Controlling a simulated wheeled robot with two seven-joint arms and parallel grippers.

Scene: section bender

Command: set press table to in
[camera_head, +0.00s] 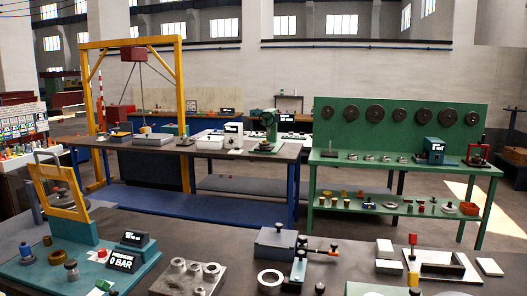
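A press-like unit with a tilted yellow frame (63,192) stands at the left of the near bench. Its teal base plate (40,272) carries a dark display reading 0 BAR (123,262), a second small display (134,238) and several small knobs and cylinders. Which part is the press table, and whether it is in or out, I cannot tell. Neither my left nor my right gripper shows in the head view.
The near dark bench (235,237) also holds a grey block with round sockets (190,278), a white ring (270,278) and a blue-grey box (275,242). Beyond are a long bench with a yellow gantry (182,90) and a green bench with a disc board (400,105).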

